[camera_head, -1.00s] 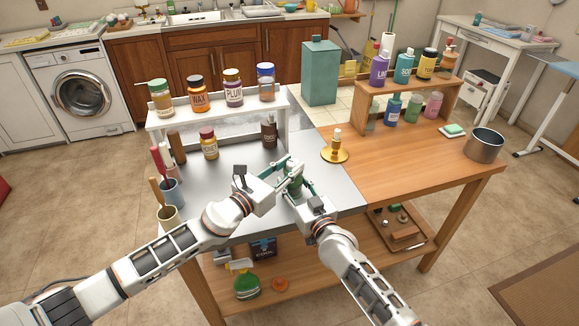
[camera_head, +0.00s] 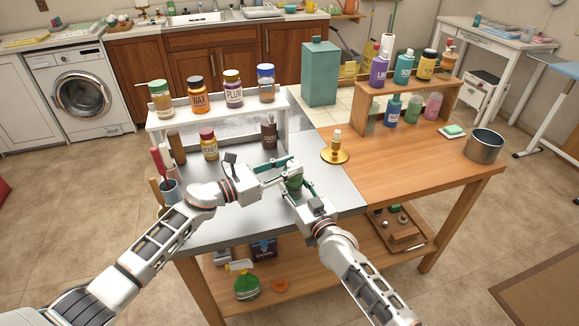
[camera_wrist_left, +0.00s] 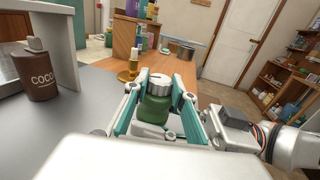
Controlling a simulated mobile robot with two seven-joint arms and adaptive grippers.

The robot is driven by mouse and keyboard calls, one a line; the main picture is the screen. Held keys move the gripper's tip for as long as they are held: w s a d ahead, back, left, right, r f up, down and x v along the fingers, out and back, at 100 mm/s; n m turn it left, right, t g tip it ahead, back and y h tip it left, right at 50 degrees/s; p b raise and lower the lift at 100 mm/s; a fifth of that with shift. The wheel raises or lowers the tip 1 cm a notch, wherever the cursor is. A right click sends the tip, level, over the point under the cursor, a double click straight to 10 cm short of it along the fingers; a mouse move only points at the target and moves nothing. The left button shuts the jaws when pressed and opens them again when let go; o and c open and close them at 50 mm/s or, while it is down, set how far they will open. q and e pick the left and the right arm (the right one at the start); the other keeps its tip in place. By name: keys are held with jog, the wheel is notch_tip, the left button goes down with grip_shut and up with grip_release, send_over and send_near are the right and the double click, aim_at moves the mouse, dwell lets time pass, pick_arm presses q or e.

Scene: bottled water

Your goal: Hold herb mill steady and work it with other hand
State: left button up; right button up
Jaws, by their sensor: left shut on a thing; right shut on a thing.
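The herb mill (camera_head: 294,183) is a small green jar with a ridged pale cap, upright over the grey part of the table near its front. In the left wrist view the mill (camera_wrist_left: 153,108) stands between my teal fingers. My left gripper (camera_head: 287,169) reaches in from the left and is shut on the mill, its fingertips around cap height. My right gripper (camera_head: 298,189) comes from the front and is shut on the mill lower down, around the green body. The fingers partly hide the mill, so exact contacts are unclear.
A brown COCO bottle (camera_head: 269,133) and a honey jar (camera_head: 209,145) stand behind, by a white shelf (camera_head: 283,118) with several jars. A brass candlestick (camera_head: 335,152) is right of the mill. A steel pot (camera_head: 485,146) stands far right. The wooden tabletop's front is clear.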

aim_at(288, 164)
pick_arm(q)
jog(key=shift+f+m+g+h, duration=0.1)
jog(key=shift+m+g+h, duration=0.45)
jog(key=shift+g, duration=0.25)
jog(key=shift+a, duration=0.1)
jog(key=o, duration=1.1)
notch_tip(288, 164, up, 10)
jog(key=shift+r, duration=0.1)
